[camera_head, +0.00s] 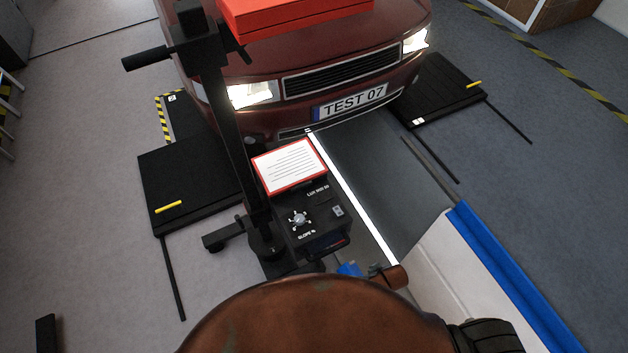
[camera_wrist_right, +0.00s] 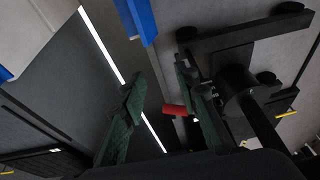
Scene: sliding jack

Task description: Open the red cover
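A bright red box-like part (camera_head: 300,12) sits at the top of the black stand in the head view, cut by the frame's upper edge. A small reddish-brown cylinder (camera_head: 397,277) lies near the lower end of the white strip. A small red piece (camera_wrist_right: 174,110) shows beyond my right gripper's fingers in the right wrist view. I cannot tell which of these is the red cover. My right gripper (camera_wrist_right: 160,84) is open, its dark green fingers apart with nothing held between them. My left gripper is not in view.
A dark red car (camera_head: 335,70) faces me. A black wheeled stand (camera_head: 232,150) with a control panel (camera_head: 310,215) stands before it. Black plates (camera_head: 190,180) flank the dark pit (camera_head: 375,170). A blue-edged white surface (camera_head: 440,275) lies at right.

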